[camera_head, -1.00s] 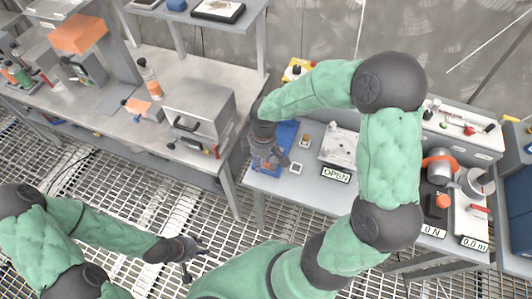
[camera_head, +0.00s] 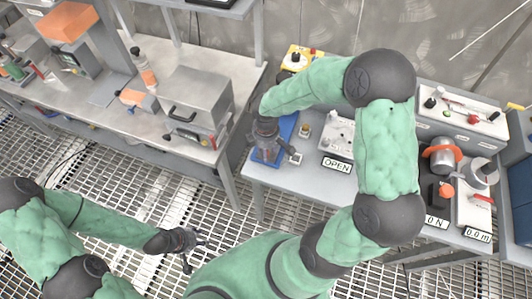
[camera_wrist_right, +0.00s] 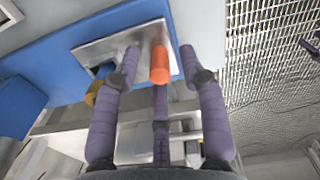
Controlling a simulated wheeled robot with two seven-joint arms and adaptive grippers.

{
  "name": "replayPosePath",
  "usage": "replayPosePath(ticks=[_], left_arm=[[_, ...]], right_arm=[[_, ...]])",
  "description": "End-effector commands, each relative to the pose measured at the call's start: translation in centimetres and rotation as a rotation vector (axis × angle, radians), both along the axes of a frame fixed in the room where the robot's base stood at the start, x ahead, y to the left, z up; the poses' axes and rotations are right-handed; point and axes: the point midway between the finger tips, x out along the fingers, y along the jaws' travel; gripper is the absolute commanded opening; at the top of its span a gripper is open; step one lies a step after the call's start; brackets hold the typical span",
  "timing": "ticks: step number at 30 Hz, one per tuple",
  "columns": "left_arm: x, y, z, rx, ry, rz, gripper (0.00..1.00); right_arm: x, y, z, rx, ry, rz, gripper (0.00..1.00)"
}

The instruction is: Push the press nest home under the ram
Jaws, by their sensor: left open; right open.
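My right gripper (camera_head: 272,154) reaches down over a blue press base (camera_head: 287,128) at the left end of the right-hand bench. In the right wrist view a steel plate (camera_wrist_right: 101,47), seemingly the press nest, lies on the blue base (camera_wrist_right: 50,75). An orange knob (camera_wrist_right: 160,64) stands at the plate. The right gripper (camera_wrist_right: 159,52) is open, with fingers on either side of the knob; contact cannot be told. The ram cannot be made out; my arm and gripper hide part of the press. My left gripper (camera_head: 194,246) is open and empty, over the grating floor.
An OPEN sign (camera_head: 337,165) and a small pale square part (camera_head: 297,158) lie right of the press. A yellow box (camera_head: 300,57) stands behind it. A grey metal box (camera_head: 198,103) stands on the left bench. A floor gap separates the benches.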

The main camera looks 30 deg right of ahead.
Motion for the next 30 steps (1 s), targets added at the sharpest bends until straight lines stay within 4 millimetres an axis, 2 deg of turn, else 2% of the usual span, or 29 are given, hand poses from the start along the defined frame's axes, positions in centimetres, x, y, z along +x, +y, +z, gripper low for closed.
replayPosePath(ticks=[4,13,14,18,26,30], left_arm=[[0.0,0.0,-0.4,0.0,0.0,0.0,0.42],[0.0,0.0,-0.3,0.0,0.0,0.0,0.42],[0.0,0.0,-0.3,0.0,0.0,0.0,0.42],[0.0,0.0,-0.3,0.0,0.0,0.0,0.42],[0.0,0.0,-0.2,0.0,0.0,0.0,0.42],[0.0,0.0,0.5,0.0,0.0,0.0,0.42]], right_arm=[[0.0,0.0,-1.1,0.001,0.0,-0.001,0.42],[0.0,0.0,-1.2,0.001,-0.001,-0.001,0.42],[0.0,0.0,-1.2,0.001,-0.001,-0.001,0.4],[0.0,0.0,-1.2,0.001,-0.001,-0.001,0.0],[0.2,-0.2,-1.1,0.001,-0.001,-0.001,0.0],[1.6,-1.8,-1.0,0.001,-0.001,-0.005,0.0]])
